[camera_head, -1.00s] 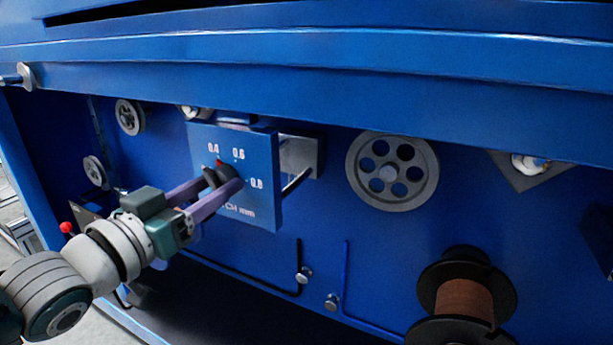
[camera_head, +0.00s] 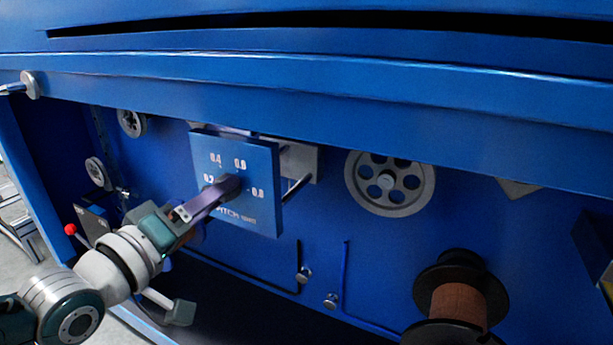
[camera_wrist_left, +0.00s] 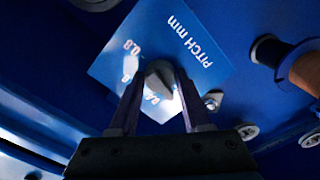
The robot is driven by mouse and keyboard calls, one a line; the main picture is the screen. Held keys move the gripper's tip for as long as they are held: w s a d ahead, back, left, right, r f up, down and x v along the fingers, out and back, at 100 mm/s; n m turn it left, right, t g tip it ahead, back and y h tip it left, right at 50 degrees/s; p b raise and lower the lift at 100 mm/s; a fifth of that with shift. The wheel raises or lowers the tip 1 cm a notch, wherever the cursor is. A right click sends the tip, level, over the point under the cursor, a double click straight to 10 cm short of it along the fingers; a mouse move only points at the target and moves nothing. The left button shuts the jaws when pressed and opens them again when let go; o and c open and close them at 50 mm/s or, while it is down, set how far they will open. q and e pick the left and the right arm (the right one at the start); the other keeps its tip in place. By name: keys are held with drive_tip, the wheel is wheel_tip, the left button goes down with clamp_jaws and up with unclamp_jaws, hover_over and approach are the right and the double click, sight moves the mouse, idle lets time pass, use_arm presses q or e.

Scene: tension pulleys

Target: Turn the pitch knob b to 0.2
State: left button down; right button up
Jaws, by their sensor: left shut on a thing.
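The pitch panel (camera_head: 262,165) is a blue plate marked "PITCH mm" with 0.2, 0.4, 0.6 and 0.8 around a dark knob (camera_head: 231,184). The left wrist view shows the panel (camera_wrist_left: 192,57) upside down, with the grey knob (camera_wrist_left: 160,76) between the fingers. My right gripper is not in view.
A large grey pulley (camera_head: 390,208) is right of the panel, and a copper wire spool (camera_head: 459,304) is lower right. A blue overhanging beam (camera_head: 330,95) runs above. A red-ball lever (camera_head: 70,229) stands near my left arm.

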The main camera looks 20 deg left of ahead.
use_arm(q)
drive_tip(key=shift+n, duration=1.2)
drive_tip(key=shift+c, duration=1.8)
unclamp_jaws()
drive_tip(key=s+p, duration=0.3)
drive_tip(key=s, duration=0.7)
drive_tip(key=shift+a, duration=0.35)
